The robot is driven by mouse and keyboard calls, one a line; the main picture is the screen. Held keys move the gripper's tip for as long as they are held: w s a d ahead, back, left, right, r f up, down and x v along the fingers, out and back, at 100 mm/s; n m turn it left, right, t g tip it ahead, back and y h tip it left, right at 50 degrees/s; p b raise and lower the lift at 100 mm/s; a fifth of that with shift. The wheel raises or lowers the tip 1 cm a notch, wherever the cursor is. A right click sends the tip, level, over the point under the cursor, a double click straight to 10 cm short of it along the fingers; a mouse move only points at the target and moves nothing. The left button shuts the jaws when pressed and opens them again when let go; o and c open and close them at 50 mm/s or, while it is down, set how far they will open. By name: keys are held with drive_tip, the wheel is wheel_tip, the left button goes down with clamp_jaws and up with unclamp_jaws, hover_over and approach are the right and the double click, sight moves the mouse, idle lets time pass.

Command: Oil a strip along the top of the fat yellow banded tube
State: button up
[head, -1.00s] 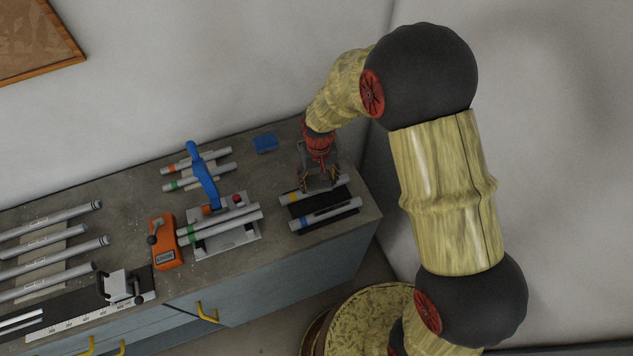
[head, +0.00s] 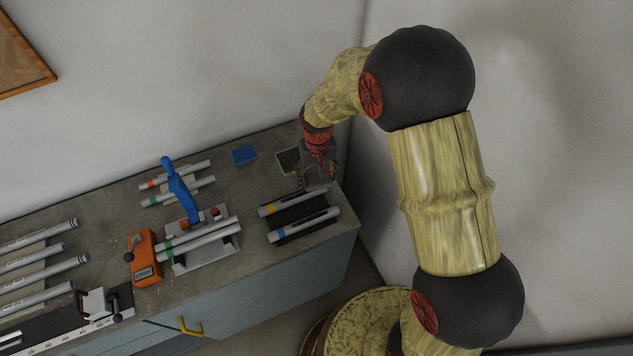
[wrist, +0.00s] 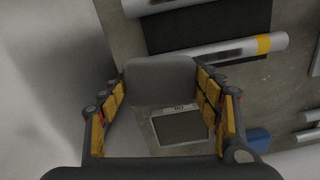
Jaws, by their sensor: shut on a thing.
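The fat yellow banded tube (head: 282,207) lies on a dark mat near the bench's right end. In the wrist view the tube (wrist: 230,52) shows its yellow band at the right and a dark streak along its surface. My gripper (head: 318,185) is off the tube's right end, toward the back. In the wrist view my gripper (wrist: 162,95) is shut on a grey rounded block (wrist: 160,78), held apart from the tube. The block's underside is hidden. A small framed dark pad (wrist: 180,127) with a partly legible label lies on the bench beyond the block.
A blue block (head: 244,154) lies at the back. A clamp with a blue handle (head: 180,187) and an orange device (head: 144,258) stand to the left. The wall is close behind.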

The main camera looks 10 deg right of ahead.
drive_tip(key=shift+s+a+r, duration=0.1)
drive_tip(key=shift+s+r, duration=0.15)
drive_tip(key=shift+r, duration=0.3)
drive_tip(key=shift+w+r+p, duration=0.15)
drive_tip(key=shift+r+p, duration=1.45)
drive_tip(key=shift+r, duration=0.65)
drive_tip(key=shift+f, duration=0.1)
